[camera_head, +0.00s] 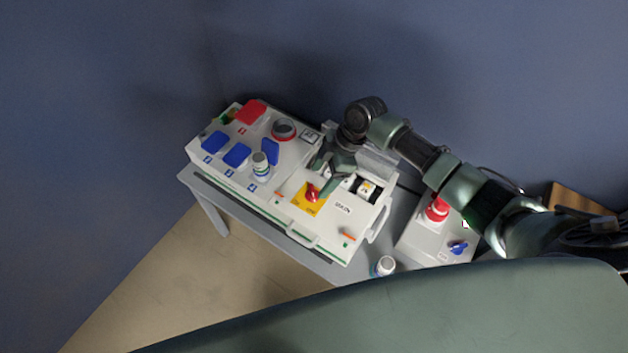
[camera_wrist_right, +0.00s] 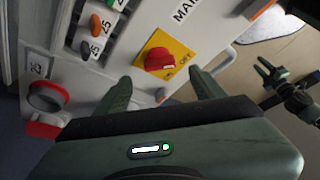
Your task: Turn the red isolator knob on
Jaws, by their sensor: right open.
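The red isolator knob (camera_head: 312,193) sits on a yellow plate (camera_head: 300,201) on the front of the white socket box. In the right wrist view the knob (camera_wrist_right: 160,60) is clear, with OFF and ON lettering on the plate beside it. I cannot tell which mark it points at. My right gripper (camera_head: 325,178) is over the box close to the knob. Its open fingers (camera_wrist_right: 160,88) are either side of and short of the knob, apart from it and empty. A dark gripper shape (camera_wrist_right: 275,78), probably my left, shows small at right in the wrist view.
The left box carries blue covers (camera_head: 237,154), a red cover (camera_head: 250,111) and a round red-ringed socket (camera_head: 284,129). A grey box with a red button (camera_head: 437,210) is at right.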

